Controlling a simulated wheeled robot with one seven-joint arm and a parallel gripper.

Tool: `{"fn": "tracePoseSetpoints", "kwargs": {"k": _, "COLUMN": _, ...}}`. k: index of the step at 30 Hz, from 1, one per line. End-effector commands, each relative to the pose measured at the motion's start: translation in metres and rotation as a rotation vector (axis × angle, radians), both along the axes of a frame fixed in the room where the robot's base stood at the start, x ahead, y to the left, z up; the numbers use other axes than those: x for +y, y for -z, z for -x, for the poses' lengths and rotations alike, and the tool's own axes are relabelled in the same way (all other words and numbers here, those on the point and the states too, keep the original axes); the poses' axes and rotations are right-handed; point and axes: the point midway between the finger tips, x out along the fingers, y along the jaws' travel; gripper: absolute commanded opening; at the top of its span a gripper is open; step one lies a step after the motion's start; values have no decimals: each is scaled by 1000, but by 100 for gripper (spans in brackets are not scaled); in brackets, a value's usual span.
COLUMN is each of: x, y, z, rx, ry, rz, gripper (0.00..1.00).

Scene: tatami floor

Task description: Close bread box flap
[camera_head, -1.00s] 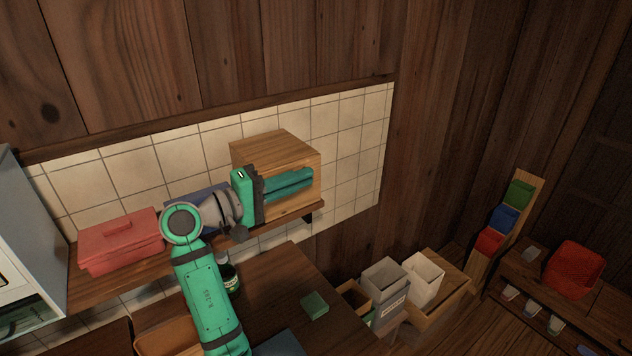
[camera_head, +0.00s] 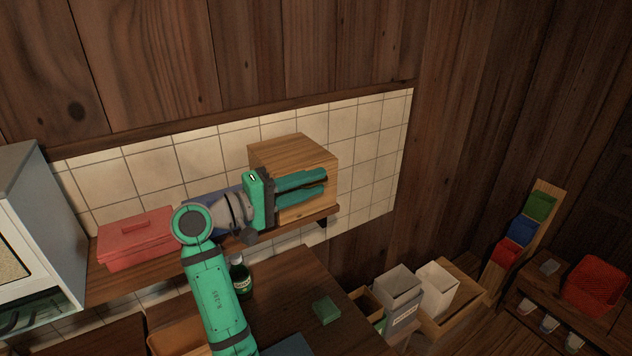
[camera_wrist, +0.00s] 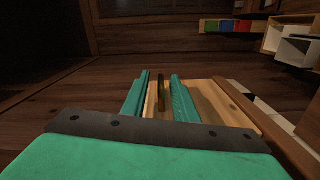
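The bread box (camera_head: 290,150) is a light wooden box at the right end of the wall shelf. My gripper (camera_head: 322,181) lies across its front face, pointing right, and covers much of that face. In the wrist view my gripper (camera_wrist: 160,75) has its two teal fingers apart. Light wood (camera_wrist: 218,105) shows beside and between them, and a thin dark upright piece (camera_wrist: 162,96) stands in the gap without clear contact. My gripper hides most of the flap, so I cannot tell how far it stands open.
A red lidded box (camera_head: 135,240) and a partly hidden blue item are left on the shelf (camera_head: 125,284). Below, a green bottle (camera_head: 240,275) and a green block (camera_head: 326,311) are on the counter. Bins (camera_head: 398,288) stand lower right. The wall right of the shelf is clear.

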Motion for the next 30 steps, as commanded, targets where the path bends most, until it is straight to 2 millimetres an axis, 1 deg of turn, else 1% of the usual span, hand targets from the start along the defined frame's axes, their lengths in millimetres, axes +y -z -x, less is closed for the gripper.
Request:
{"fn": "tracePoseSetpoints", "kwargs": {"k": 1, "x": 8, "y": 0, "z": 4, "rx": 0, "ry": -3, "rz": 0, "gripper": 26}}
{"fn": "tracePoseSetpoints", "kwargs": {"k": 9, "x": 52, "y": 0, "z": 31, "rx": -1, "ry": -5, "rz": 0, "gripper": 26}}
{"fn": "tracePoseSetpoints", "kwargs": {"k": 12, "x": 65, "y": -1, "z": 40, "rx": -2, "ry": -5, "rz": 1, "gripper": 26}}
{"fn": "tracePoseSetpoints", "kwargs": {"k": 15, "x": 74, "y": -1, "z": 46, "rx": -2, "ry": -3, "rz": 1, "gripper": 26}}
{"fn": "tracePoseSetpoints", "kwargs": {"k": 21, "x": 83, "y": -1, "z": 52, "rx": -2, "ry": -3, "rz": 1, "gripper": 26}}
{"fn": "tracePoseSetpoints", "kwargs": {"k": 30, "x": 83, "y": 0, "z": 52, "rx": -1, "ry": -4, "rz": 0, "gripper": 26}}
